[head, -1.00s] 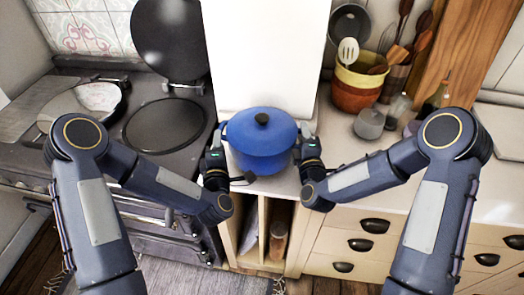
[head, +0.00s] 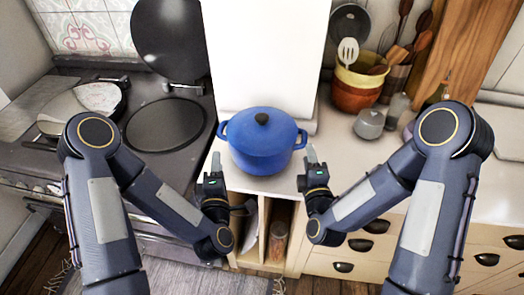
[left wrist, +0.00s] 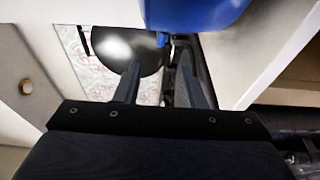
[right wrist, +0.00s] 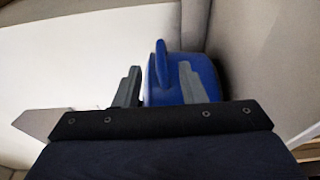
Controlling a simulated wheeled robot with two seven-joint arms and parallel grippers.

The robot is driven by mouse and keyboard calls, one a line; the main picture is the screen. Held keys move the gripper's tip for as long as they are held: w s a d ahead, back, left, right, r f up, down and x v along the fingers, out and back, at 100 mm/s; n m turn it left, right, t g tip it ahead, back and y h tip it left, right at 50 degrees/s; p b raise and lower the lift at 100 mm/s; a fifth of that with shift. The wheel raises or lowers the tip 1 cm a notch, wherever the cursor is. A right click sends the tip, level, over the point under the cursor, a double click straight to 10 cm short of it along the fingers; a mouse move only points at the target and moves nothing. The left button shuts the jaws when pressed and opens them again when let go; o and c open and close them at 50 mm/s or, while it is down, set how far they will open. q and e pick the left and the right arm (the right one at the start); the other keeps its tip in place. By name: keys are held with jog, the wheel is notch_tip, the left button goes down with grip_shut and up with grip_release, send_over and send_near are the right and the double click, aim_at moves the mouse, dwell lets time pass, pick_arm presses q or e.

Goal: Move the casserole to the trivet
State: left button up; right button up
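The blue casserole (head: 262,155), lidded with a dark knob, stands upright on the pale counter between the stove and the right-hand worktop. Its two side handles stick out left and right. I cannot make out a trivet; anything under the casserole is hidden. My left gripper (head: 214,163) is in front of the left handle, apart from it. In the left wrist view its fingers (left wrist: 158,85) are spread and empty, with the blue casserole (left wrist: 195,12) beyond. My right gripper (head: 311,157) is in front of the right handle. Its fingers (right wrist: 158,85) are apart, with the casserole's handle (right wrist: 161,62) beyond them.
The stove (head: 60,165) at left has a raised round lid (head: 170,40), a closed round hotplate cover (head: 165,124) and a pan (head: 98,98). A white panel (head: 266,50) rises behind the casserole. Stacked bowls (head: 358,85), utensils and jars (head: 369,124) stand at right.

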jog(key=shift+s+d, duration=0.15)
jog(key=shift+s, duration=1.6)
pick_arm(q)
jog(key=shift+w, duration=0.1)
pick_arm(e)
jog(key=shift+w, duration=0.1)
